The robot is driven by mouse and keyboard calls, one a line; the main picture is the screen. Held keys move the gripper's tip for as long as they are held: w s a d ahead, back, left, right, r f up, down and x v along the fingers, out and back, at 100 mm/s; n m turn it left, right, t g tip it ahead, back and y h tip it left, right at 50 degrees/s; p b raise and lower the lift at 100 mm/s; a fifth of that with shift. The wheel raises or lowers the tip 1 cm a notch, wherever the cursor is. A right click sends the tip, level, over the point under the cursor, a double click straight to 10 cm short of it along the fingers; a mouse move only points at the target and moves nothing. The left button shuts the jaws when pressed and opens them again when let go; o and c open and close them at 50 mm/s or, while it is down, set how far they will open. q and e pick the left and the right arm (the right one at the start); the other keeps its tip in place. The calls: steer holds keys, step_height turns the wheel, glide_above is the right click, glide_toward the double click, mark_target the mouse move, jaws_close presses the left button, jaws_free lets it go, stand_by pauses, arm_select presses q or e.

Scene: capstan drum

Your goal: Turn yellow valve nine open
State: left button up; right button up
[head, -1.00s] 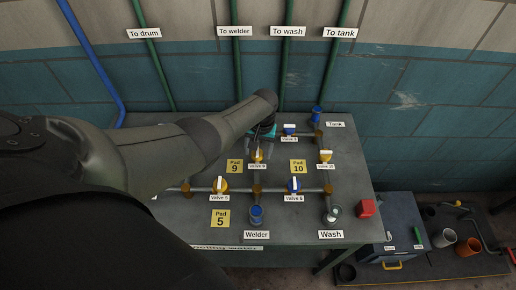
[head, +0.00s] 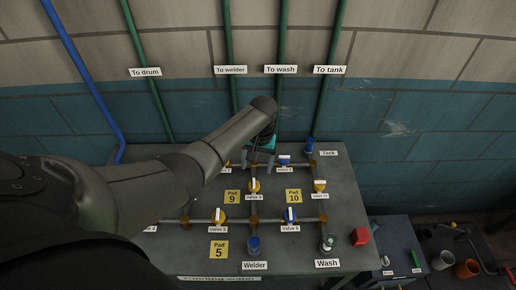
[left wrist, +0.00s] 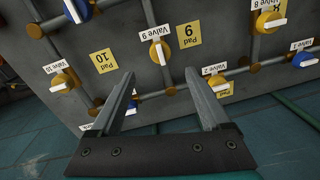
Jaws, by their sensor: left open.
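Yellow valve nine (head: 254,186) sits on the pipework of the grey bench, with its label just in front and the yellow Pad 9 tag (head: 232,196) to its left. Its white handle points toward the wall in the head view. In the left wrist view valve nine (left wrist: 160,51) shows just beyond the fingertips, its handle between their lines. My left gripper (head: 259,161) is above the bench on the wall side of valve nine, open and empty. Its spread fingers (left wrist: 160,74) are apart from the valve. My right gripper is in neither view.
Yellow valve 10 (head: 320,186), blue valve 6 (head: 290,215) and yellow valve 5 (head: 219,216) stand nearby on the pipes. A red block (head: 360,237) sits at the bench's right edge. The tiled wall with pipes is close behind.

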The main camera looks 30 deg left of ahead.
arm_select(q)
steer(key=shift+d+r, duration=0.15)
steer(key=shift+r, duration=2.55)
